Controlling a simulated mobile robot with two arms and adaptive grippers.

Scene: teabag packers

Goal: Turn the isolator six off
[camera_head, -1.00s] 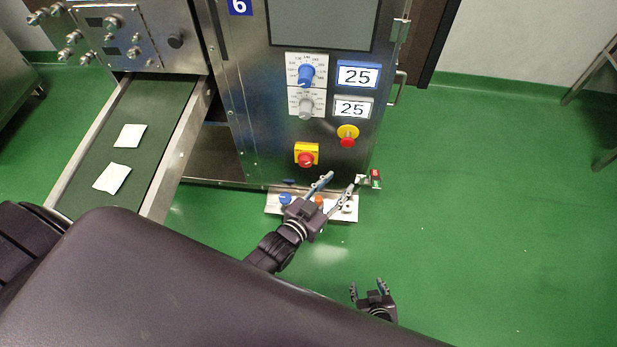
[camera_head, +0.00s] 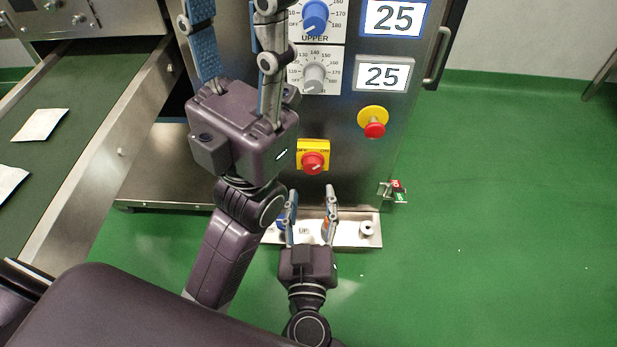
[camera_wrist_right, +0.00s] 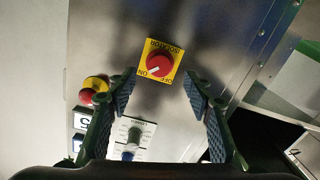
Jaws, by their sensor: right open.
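The isolator is a red knob on a yellow plate (camera_head: 313,155) low on the steel machine front. It also shows in the right wrist view (camera_wrist_right: 158,63), upside down, with a pale mark beside the word ON. My right gripper (camera_head: 310,190) is open and empty. Its fingertips show just below the isolator in the head view. In the right wrist view the open fingers (camera_wrist_right: 160,80) stand on either side of the knob, apart from it. My left gripper (camera_head: 232,30) is larger in view at upper left, fingers spread and empty; its tips reach the top edge.
A red emergency stop (camera_head: 374,125) on a yellow base sits right of the isolator. Blue (camera_head: 316,18) and grey (camera_head: 314,78) dials and two displays reading 25 are above. A steel ledge (camera_head: 372,238) runs below. A conveyor (camera_head: 65,80) with white packets is left. Green floor is clear at right.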

